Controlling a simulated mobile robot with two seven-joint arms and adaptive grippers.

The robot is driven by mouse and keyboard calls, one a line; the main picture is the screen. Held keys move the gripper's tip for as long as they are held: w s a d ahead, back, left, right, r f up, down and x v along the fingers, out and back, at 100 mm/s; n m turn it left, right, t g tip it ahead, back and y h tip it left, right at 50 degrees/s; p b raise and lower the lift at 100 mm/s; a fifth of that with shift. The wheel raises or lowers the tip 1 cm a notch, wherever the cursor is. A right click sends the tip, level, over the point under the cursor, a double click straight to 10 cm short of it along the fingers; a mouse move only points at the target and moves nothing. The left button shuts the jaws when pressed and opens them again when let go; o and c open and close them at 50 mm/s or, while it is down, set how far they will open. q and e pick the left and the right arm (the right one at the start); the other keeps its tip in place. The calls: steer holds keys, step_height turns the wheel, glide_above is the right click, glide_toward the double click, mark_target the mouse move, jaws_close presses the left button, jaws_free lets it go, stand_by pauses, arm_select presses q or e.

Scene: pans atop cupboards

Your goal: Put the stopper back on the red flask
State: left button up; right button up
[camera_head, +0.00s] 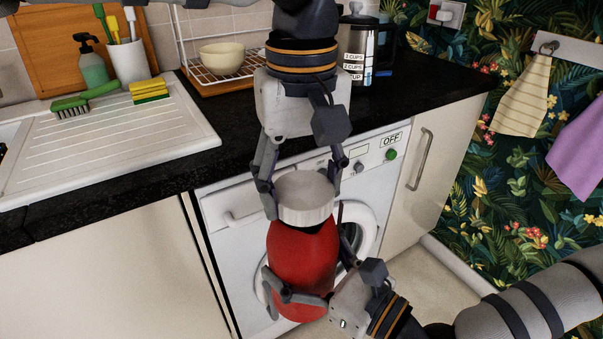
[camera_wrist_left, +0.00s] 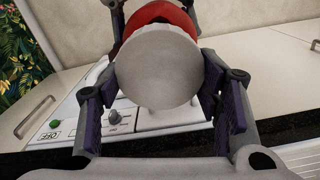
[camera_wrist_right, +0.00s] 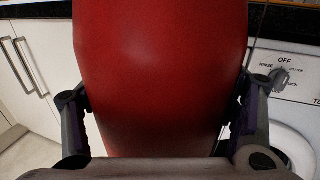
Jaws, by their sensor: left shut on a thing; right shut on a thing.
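The red flask (camera_head: 302,258) is upright in front of the washing machine, clear of the worktop. My right gripper (camera_head: 308,294) is shut on its lower body; the red body also fills the right wrist view (camera_wrist_right: 160,75). The pale grey round stopper (camera_head: 305,200) is at the flask's top, with a dark band visible just under it. My left gripper (camera_head: 303,205) is shut around the stopper from above; the stopper's flat top shows in the left wrist view (camera_wrist_left: 160,68). Whether the stopper is seated or just above the neck cannot be told.
The black worktop (camera_head: 130,180) edge is behind and left of the flask. On it are a drainer sink (camera_head: 120,135), a dish rack with a bowl (camera_head: 221,58) and a cafetiere (camera_head: 356,45). The washing machine (camera_head: 235,210) is close behind the flask.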

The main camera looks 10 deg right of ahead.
arm_select(q)
steer(key=shift+f, duration=0.5)
arm_select(e)
steer(key=shift+r, duration=0.15)
stand_by(0.3)
steer(key=c, duration=0.5)
arm_select(q)
steer(key=m, duration=0.4)
steer(key=shift+d+m, duration=0.15)
steer(key=shift+m, duration=0.15)
arm_select(e)
steer(key=shift+o, duration=0.2)
arm_select(q)
steer(key=m, duration=0.3)
steer(key=shift+d+f+m, duration=0.1)
steer(key=shift+m, duration=0.2)
steer(key=m, duration=0.3)
steer(key=shift+s, duration=0.1)
steer(key=m, duration=0.3)
steer(key=shift+s+d+f+m, duration=0.1)
steer(key=shift+s+d+m, duration=0.15)
steer(key=shift+m, duration=0.65)
steer(key=shift+w+a+m, duration=0.15)
steer(key=shift+w+m, duration=0.05)
steer(key=shift+m, duration=0.3)
